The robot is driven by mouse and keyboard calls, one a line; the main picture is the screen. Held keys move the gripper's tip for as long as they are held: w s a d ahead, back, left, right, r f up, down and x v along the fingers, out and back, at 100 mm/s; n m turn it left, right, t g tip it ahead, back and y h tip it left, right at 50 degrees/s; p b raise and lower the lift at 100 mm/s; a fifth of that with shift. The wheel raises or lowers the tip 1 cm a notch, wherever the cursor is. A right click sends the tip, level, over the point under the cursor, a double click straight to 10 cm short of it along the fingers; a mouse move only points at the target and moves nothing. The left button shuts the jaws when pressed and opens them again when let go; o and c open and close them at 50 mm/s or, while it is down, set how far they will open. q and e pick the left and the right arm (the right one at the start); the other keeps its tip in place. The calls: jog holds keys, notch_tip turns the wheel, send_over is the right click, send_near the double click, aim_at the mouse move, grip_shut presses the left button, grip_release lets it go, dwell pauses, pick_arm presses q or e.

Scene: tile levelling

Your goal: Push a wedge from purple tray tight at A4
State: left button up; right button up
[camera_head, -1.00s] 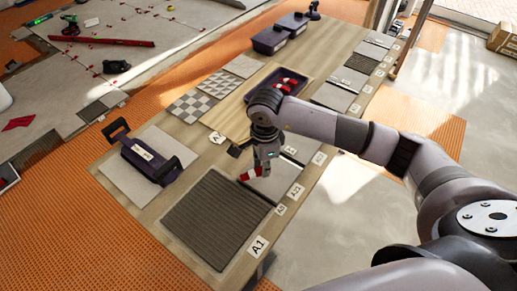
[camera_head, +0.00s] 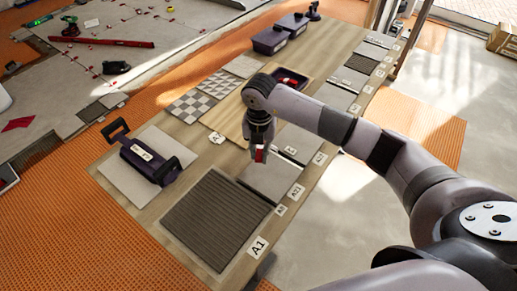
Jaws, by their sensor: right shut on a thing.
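My right gripper (camera_head: 259,155) points down over the work table, shut on a small red wedge (camera_head: 260,156); only part of the wedge shows between the fingers. It hangs above the far edge of a plain grey tile (camera_head: 271,180). I cannot tell whether the wedge touches a tile or joint. The purple tray (camera_head: 307,79) lies behind my right arm, which hides part of it; red wedges (camera_head: 289,82) show inside. White label cards line the table's right edge; A1 (camera_head: 258,247) is readable, but I cannot make out A4 for certain. My left gripper is out of view.
A dark ribbed tile (camera_head: 216,217) lies at the near end. A dark purple tool with handles (camera_head: 151,159) rests on a grey tile at the left. Checkered tiles (camera_head: 204,98) and dark purple bins (camera_head: 270,40) stand farther back. Bare wood shows around the tiles.

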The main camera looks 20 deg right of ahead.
aim_at(260, 165)
jog(key=m, duration=0.3)
jog(key=w+m, duration=0.1)
jog(key=m, duration=0.2)
jog(key=shift+w+d+f, duration=0.1)
jog(key=shift+f, duration=0.1)
jog(key=shift+f+b, duration=2.35)
jog(key=shift+f, duration=0.5)
jog(key=shift+w+d+f, duration=0.1)
jog(key=shift+w+d, duration=0.1)
jog(key=shift+d, duration=0.2)
jog(key=shift+w+d+b, duration=0.3)
jog(key=shift+w+d, duration=0.05)
jog(key=shift+d, duration=0.2)
jog(key=shift+w+d+b, duration=0.2)
jog(key=shift+w+d, duration=0.1)
jog(key=shift+d, duration=0.2)
jog(key=shift+w+d+b, duration=0.15)
jog(key=shift+w+d, duration=0.15)
jog(key=shift+d, duration=0.2)
jog(key=o, duration=0.9)
jog(key=shift+c, duration=0.2)
